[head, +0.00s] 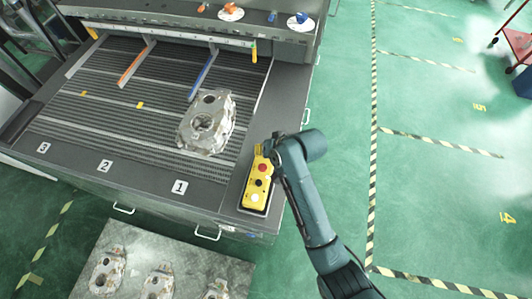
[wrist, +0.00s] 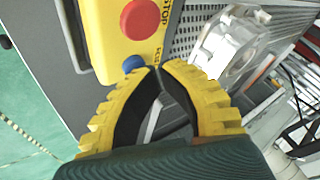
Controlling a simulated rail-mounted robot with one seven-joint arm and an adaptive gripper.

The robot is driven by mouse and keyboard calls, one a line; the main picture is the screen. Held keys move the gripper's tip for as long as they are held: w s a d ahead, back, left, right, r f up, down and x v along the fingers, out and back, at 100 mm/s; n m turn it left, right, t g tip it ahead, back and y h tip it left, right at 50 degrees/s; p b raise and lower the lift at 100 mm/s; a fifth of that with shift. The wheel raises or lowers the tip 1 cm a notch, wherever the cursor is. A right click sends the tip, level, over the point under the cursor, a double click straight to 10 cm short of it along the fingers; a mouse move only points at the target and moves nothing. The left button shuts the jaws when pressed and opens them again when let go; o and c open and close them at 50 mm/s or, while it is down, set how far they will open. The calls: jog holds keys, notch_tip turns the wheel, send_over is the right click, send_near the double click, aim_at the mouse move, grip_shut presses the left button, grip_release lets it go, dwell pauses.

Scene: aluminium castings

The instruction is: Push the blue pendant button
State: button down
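The yellow pendant (head: 247,195) lies on the right front part of the machine's grey top. In the head view its red button (head: 263,168) and white button (head: 255,198) show; I cannot make out the blue one there. In the wrist view the blue button (wrist: 131,63) sits on the pendant's near edge, beside the large red stop button (wrist: 140,18). My gripper (wrist: 158,69) has its yellow fingertips together, with nothing between them. The tips are right beside the blue button; I cannot tell whether they touch it. In the head view my gripper (head: 259,150) is at the pendant's far end.
A metal casting (head: 207,122) lies on the ribbed bed left of the pendant and also shows in the wrist view (wrist: 228,45). More castings (head: 107,270) rest on a grey surface in front.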

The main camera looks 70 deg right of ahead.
jog(key=shift+f, duration=0.2)
dwell(0.3)
jog(key=shift+r+p, duration=0.9)
jog(key=shift+p, duration=0.1)
notch_tip(320, 180, up, 5)
jog(key=p, duration=0.5)
jog(key=shift+r, duration=0.15)
